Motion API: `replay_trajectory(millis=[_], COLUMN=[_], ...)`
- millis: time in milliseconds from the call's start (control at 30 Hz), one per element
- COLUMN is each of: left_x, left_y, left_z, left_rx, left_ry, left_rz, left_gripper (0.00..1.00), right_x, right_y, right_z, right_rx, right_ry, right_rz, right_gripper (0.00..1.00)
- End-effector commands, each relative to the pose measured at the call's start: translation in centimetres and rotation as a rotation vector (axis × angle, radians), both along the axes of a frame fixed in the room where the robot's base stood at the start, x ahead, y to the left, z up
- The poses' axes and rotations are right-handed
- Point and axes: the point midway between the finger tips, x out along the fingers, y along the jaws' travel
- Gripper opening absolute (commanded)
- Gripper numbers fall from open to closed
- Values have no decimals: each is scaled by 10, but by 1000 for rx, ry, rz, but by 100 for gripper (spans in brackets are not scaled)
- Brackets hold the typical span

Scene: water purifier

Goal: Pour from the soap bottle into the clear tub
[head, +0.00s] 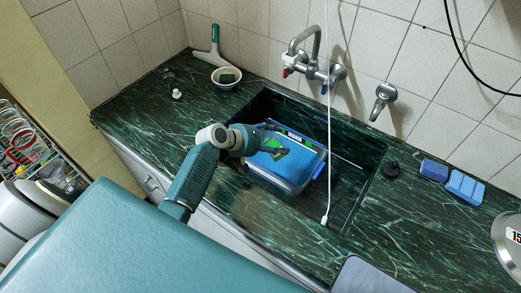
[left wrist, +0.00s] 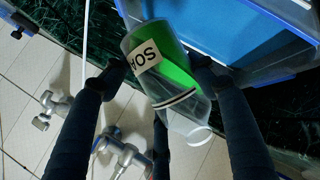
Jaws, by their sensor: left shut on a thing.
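The soap bottle (left wrist: 165,65) is clear with green liquid inside and a white label reading "SOA". In the left wrist view it sits between my left gripper's dark fingers, its clear neck towards the bottom right. My left gripper (head: 274,139) is shut on it, above the tub in the head view, where the bottle is partly hidden. The clear tub (head: 279,183) stands in the sink, blue inside, and its edge shows in the left wrist view (left wrist: 265,72). I see no stream leaving the bottle. My right gripper is not in view.
A tap (head: 308,60) and a hanging white hose (head: 328,150) are close behind and right of the tub. A bowl with a sponge (head: 226,78) and a squeegee (head: 211,50) are at the back left. Blue blocks (head: 465,187) lie on the right counter. The left counter is mostly clear.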

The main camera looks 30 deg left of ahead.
Motion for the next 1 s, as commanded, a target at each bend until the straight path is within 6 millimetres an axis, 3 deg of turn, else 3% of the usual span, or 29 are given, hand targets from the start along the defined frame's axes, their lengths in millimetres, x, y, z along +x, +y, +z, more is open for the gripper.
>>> replay_trajectory(millis=[1000], left_x=[0], left_y=[0], left_z=[0], left_rx=[-56], left_ry=[22], left_rz=[1], left_gripper=[27], right_x=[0], right_y=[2], right_z=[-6], right_rx=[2], right_ry=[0], right_rz=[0], right_gripper=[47])
